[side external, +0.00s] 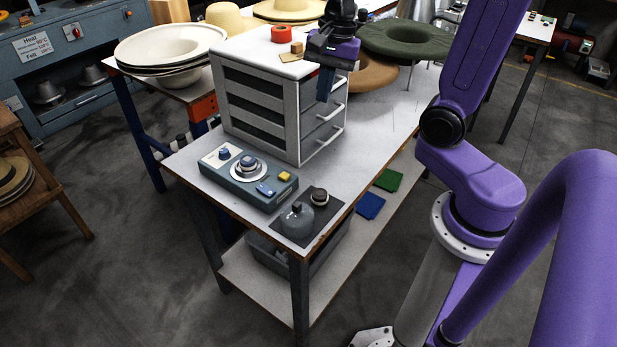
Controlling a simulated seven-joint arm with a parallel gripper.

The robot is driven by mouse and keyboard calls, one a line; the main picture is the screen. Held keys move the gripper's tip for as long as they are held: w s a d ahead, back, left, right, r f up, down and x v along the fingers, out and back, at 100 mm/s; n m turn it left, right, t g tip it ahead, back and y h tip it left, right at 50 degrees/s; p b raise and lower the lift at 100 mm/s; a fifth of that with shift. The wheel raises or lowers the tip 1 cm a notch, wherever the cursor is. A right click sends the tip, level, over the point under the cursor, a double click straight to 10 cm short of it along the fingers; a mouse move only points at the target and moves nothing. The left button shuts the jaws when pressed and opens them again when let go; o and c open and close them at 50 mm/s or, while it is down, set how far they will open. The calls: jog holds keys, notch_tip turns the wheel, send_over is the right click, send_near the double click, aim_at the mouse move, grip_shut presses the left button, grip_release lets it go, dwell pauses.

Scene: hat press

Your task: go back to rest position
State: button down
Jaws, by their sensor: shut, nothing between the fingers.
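My gripper (326,84) hangs by the right side of the white drawer cabinet (255,73), near its top edge. Its fingers point down and look closed, with nothing seen in them. The cabinet stands on the white workbench (338,190), its drawers with pale handles facing right. A red-orange tape roll (281,34) and a small tan block (297,47) lie on top of the cabinet.
Green (388,180) and blue (370,206) cloths lie below. A green hat (405,38) sits behind. Clear bench lies right of the cabinet.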

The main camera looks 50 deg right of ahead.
jog(key=s+a+f+n, duration=0.2)
jog(key=s+a+n, duration=0.1)
jog(key=s+n, duration=0.6)
jog(key=s+a+f+n+g+h, duration=0.1)
jog(key=s+a+n, duration=0.3)
jog(key=s+n, duration=0.6)
jog(key=f+n, duration=0.1)
jog(key=n, duration=0.6)
jog(key=shift+s+a+f, duration=0.15)
jog(key=shift+a+f, duration=0.1)
jog(key=shift+a, duration=0.05)
